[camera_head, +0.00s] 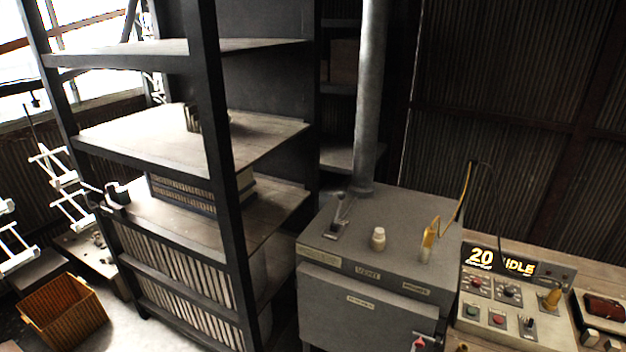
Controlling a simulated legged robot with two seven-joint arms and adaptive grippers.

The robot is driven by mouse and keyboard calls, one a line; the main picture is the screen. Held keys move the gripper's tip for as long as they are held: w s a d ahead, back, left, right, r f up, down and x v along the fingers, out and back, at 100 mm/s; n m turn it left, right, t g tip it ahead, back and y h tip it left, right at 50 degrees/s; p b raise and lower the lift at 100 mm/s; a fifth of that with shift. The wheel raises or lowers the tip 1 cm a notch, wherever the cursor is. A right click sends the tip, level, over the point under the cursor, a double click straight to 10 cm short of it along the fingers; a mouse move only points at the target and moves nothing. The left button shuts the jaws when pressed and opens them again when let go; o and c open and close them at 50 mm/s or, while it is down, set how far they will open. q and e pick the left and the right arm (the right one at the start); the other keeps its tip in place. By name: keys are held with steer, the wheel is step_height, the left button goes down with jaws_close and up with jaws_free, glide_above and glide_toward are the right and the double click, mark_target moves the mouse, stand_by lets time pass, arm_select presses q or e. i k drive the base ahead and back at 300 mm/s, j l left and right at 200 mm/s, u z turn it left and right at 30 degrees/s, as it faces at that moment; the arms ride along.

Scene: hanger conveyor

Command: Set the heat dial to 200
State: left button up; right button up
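A grey control panel (545,328) stands on the bench at the lower right. Its display (500,262) reads "20" and "IDLE" in pale yellow. A round dark knob (510,292) sits on the upper part of the panel face; its label and pointer are too small to read, so I cannot tell if it is the heat dial. Round red and green buttons, a small lever switch (527,323) and a yellowish part (551,298) are around it. Neither of my grippers can be made out in this view.
A grey metal cabinet (375,300) with a pipe (371,100), a lever and a "VENT" label stands left of the panel. A dark shelf rack (225,150) fills the left middle. White hangers (65,185) and an orange crate (65,312) are at far left. A dark red item (604,307) lies right of the panel.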

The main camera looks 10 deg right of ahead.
mark_target(476, 283)
steer(key=z, duration=1.5)
steer(key=u, duration=0.25)
steer(key=l+u, duration=0.5)
steer(key=k+l+u, duration=0.15)
steer(key=l+u, duration=0.3)
steer(key=j, duration=0.05)
